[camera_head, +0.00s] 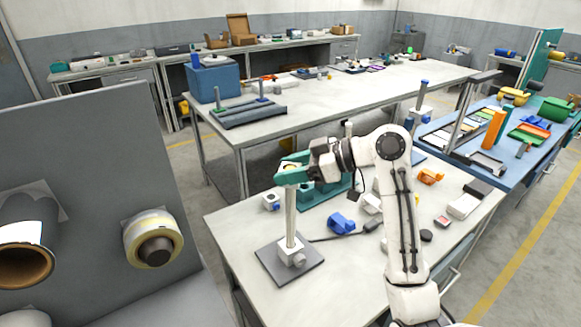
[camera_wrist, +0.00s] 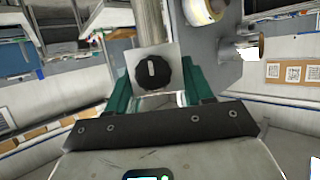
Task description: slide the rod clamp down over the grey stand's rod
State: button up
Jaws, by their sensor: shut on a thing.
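The grey stand has a dark flat base (camera_head: 289,262) near the front left of the near bench and an upright pale rod (camera_head: 291,215). My gripper (camera_head: 293,174), with teal fingers, is at the rod's top. In the wrist view, the gripper (camera_wrist: 155,97) is shut on the rod clamp (camera_wrist: 172,56), a grey block with a black knob. A thick grey rod (camera_wrist: 149,22) shows just beyond the clamp in that view. In the head view the fingers mostly hide the clamp. I cannot tell whether the rod's tip is inside the clamp's hole.
A blue part (camera_head: 342,222) with a dark cable lies right of the stand. Orange, white and dark items lie farther right. The bench front beside the base is clear.

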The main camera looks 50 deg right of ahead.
jog(key=shift+f+b, duration=0.3)
jog(key=shift+f, duration=0.3)
jog(key=b, duration=0.3)
send_over(291, 236)
jog(key=shift+w+d+f, duration=0.15)
jog(key=shift+f, duration=0.7)
jog(key=shift+w+d+f, duration=0.1)
jog(key=shift+d+f, duration=0.05)
jog(key=shift+f, duration=0.65)
jog(key=shift+w+d+f, duration=0.15)
jog(key=shift+f, duration=0.7)
jog(key=shift+f, duration=0.1)
jog(key=shift+f+b, duration=1.85)
jog(key=shift+f, duration=0.55)
jog(key=shift+f+b, duration=1.65)
jog(key=shift+f, duration=0.85)
jog(key=shift+f, duration=0.1)
jog(key=shift+f+b, duration=1.65)
jog(key=shift+f, duration=0.7)
